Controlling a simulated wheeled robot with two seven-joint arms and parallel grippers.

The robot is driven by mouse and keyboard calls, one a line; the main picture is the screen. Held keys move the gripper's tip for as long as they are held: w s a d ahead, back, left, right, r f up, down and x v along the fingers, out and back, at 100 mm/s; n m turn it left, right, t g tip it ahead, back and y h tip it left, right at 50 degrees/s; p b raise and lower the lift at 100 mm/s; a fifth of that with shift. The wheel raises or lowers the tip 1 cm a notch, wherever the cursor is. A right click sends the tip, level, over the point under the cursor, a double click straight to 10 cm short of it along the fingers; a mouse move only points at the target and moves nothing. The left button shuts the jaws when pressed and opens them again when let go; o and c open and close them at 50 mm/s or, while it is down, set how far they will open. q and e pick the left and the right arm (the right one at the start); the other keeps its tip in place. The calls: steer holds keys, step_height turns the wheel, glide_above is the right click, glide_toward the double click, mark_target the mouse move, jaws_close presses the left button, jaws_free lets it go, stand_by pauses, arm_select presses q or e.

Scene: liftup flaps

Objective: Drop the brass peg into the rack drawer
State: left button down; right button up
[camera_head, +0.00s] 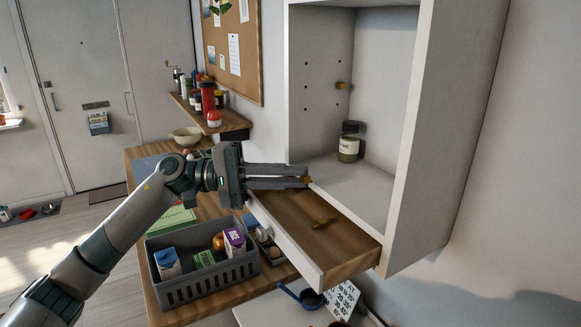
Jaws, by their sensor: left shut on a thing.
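The wooden rack drawer (345,260) is pulled out below the white cabinet, its inside open to view. My left gripper (306,180) comes in from the left and is shut on a small brass peg (309,181), which shows at its fingertips. In the picture the fingertips lie over the back part of the drawer, near the cabinet's lower edge; their exact height above it cannot be told. Another small brass-coloured piece (322,223) lies on the drawer floor. A further brass peg (343,85) sticks out of the cabinet's inner wall. My right gripper is not in view.
The open white cabinet (425,130) holds a jar (349,142) on its floor. A grey crate (205,288) with cartons stands on the wooden counter, left of the drawer. A blue scoop (308,298) lies below the drawer. A shelf (228,121) with bottles is behind.

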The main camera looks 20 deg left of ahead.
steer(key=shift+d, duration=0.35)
arm_select(q)
steer(key=c, duration=1.7)
jaws_free()
steer(key=shift+c, duration=0.2)
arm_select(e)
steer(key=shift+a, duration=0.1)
